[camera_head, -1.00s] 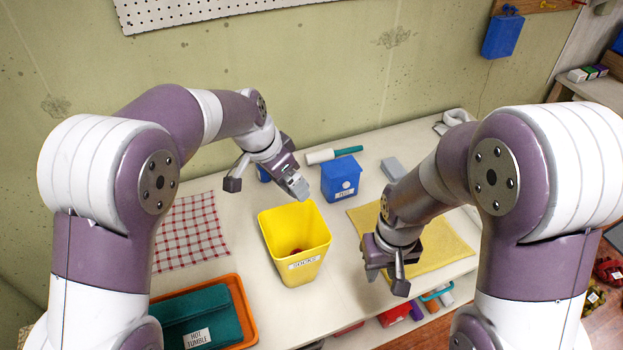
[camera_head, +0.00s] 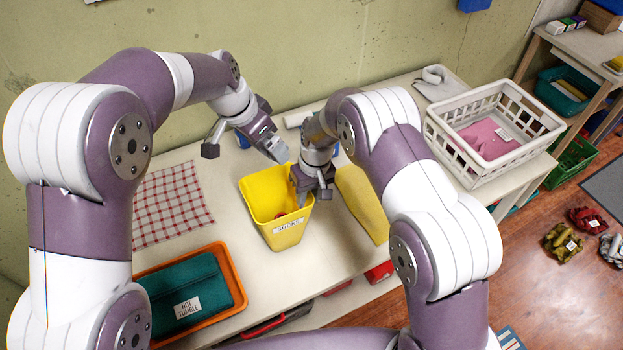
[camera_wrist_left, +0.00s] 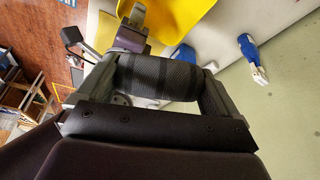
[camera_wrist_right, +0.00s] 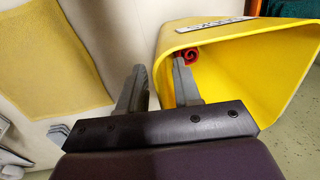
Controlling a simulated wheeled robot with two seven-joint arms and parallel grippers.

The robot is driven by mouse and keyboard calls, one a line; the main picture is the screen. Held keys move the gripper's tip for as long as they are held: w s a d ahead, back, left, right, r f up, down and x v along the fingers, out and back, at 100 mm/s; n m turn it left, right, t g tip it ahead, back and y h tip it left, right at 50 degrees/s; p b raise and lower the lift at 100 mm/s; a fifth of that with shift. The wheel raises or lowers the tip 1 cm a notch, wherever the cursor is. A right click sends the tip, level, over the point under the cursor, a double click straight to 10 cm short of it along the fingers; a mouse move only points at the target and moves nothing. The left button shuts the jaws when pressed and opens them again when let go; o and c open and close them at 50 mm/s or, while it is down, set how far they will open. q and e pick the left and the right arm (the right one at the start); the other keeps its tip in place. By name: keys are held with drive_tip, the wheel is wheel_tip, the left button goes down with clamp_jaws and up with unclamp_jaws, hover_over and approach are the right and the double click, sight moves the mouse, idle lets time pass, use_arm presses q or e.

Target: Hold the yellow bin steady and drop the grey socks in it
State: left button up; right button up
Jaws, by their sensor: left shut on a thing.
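The yellow bin (camera_head: 263,236), labelled SOCKS, stands upright on the table and also shows in the right wrist view (camera_wrist_right: 285,75). A red rolled thing (camera_wrist_right: 190,53) lies inside. My left gripper (camera_head: 277,150) is above and behind the bin's far rim. It is shut on the grey socks (camera_wrist_left: 155,76), a dark ribbed roll seen between its fingers in the left wrist view. My right gripper (camera_wrist_right: 158,82) is at the bin's right rim, fingers apart, one inside and one outside. A gap shows between the fingers; I cannot tell whether they touch the wall.
An orange tray (camera_head: 239,278) with a teal folded cloth is at the front left, a checked cloth (camera_head: 172,205) behind it. A yellow towel (camera_head: 362,205) lies right of the bin. A white basket (camera_head: 505,170) with a pink cloth stands at the right.

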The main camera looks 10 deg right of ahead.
sight(307, 204)
use_arm(q)
drive_tip(key=shift+s+r, duration=0.1)
drive_tip(key=shift+s, duration=0.05)
use_arm(e)
drive_tip(key=shift+s+a+f, duration=0.15)
drive_tip(key=shift+f, duration=1.45)
clamp_jaws()
